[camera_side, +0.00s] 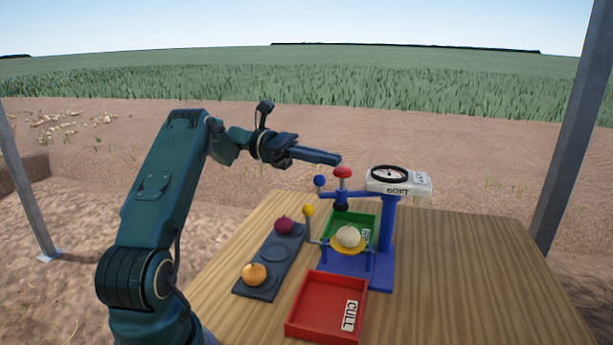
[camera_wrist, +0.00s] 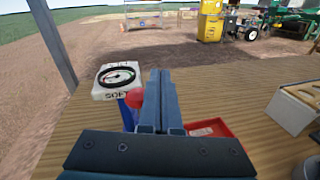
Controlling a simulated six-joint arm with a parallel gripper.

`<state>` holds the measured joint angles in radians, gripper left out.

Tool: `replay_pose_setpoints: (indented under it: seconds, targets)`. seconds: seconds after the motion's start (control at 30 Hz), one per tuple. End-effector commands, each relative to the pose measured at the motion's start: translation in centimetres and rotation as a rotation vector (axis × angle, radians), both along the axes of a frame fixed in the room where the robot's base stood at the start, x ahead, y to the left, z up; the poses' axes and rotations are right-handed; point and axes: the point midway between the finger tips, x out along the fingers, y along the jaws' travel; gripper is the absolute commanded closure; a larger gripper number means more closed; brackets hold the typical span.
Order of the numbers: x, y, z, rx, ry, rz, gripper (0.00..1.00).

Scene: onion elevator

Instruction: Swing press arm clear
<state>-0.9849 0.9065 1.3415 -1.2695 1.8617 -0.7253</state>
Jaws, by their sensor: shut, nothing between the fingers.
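The blue press stand (camera_side: 385,235) is on the wooden table, with a gauge (camera_side: 390,176) reading "SOFT" on top. Its blue press arm (camera_side: 350,194) reaches left from the column, with a red knob (camera_side: 342,172) above, a dark presser below and a blue ball (camera_side: 320,181) at its end. A white onion (camera_side: 347,237) sits on the yellow pan under the presser. My gripper (camera_side: 338,160) is shut and empty, its tips just above and left of the red knob. Touching or apart, I cannot tell. In the wrist view, my fingers (camera_wrist: 160,80) partly hide the red knob (camera_wrist: 135,98).
A dark tray (camera_side: 272,255) with a purple onion (camera_side: 284,226) and an orange onion (camera_side: 254,274) lies left of the stand. A red CULL bin (camera_side: 300,318) stands in front, a green bin (camera_side: 368,218) behind the pan.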

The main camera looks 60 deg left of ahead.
Motion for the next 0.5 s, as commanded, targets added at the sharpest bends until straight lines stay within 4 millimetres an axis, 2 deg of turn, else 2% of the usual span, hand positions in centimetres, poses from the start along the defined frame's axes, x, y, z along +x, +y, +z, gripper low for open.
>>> replay_pose_setpoints:
  seconds: [0.03,0.23,0.4,0.5]
  targets:
    - [0.1,-2.1,0.4,0.072,0.004,-0.047,1.0]
    - [-1.1,-9.3,0.1,0.389,-0.003,-0.231,1.0]
    - [-4.3,-14.5,-0.9,0.698,-0.071,-0.418,1.0]
    - [-6.6,-16.6,-1.6,0.882,-0.14,-0.529,1.0]
